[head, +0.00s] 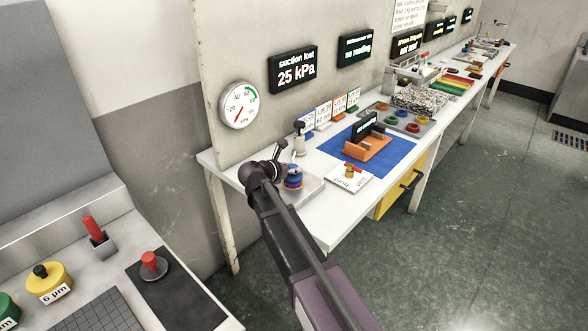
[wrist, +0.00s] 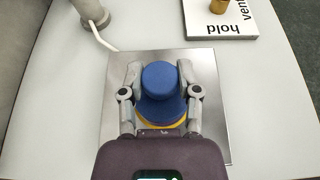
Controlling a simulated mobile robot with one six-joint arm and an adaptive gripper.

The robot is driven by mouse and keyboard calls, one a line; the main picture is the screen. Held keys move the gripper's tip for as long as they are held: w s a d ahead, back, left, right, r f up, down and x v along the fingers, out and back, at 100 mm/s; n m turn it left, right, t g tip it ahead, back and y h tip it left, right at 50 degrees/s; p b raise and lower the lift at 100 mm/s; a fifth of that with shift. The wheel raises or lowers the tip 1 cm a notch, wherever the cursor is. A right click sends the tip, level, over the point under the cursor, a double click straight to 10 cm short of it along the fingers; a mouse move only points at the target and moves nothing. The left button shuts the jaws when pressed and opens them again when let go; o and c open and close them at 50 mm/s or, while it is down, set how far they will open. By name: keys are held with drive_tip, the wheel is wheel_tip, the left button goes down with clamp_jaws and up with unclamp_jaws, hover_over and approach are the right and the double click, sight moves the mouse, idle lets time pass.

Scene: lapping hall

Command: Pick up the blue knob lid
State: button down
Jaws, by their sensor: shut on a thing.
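The blue knob lid (wrist: 159,80) is between the fingers of my gripper (wrist: 160,88) in the wrist view. A finger presses on each side of its round blue knob. A yellow rim shows just below the blue part, and a square metal plate (wrist: 85,130) lies underneath. In the head view the blue lid (head: 293,170) shows at the near end of the white bench, beside my arm, with a purple and orange band under it. My gripper's fingers are mostly hidden there. I cannot tell whether the lid is lifted off what is below it.
A hold/vent card (wrist: 225,18) with a brass knob lies beyond the plate. A grey post with a hose (wrist: 92,12) stands at the upper left. Farther along are a blue mat (head: 395,152) with an orange stand and a tray of coloured rings (head: 425,127).

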sight(293, 166)
drive_tip(key=shift+r+p, duration=1.65)
drive_tip(key=shift+r, duration=0.2)
drive_tip(key=s+d, duration=0.2)
drive_tip(key=s, duration=1.3)
drive_tip(key=shift+s+d+r+p, duration=0.35)
drive_tip(key=shift+s+r+p, duration=0.05)
drive_tip(key=shift+r+p, duration=0.05)
wheel_tip(293, 166, up, 9)
drive_tip(key=p, duration=0.9)
drive_tip(key=shift+a+f, duration=0.1)
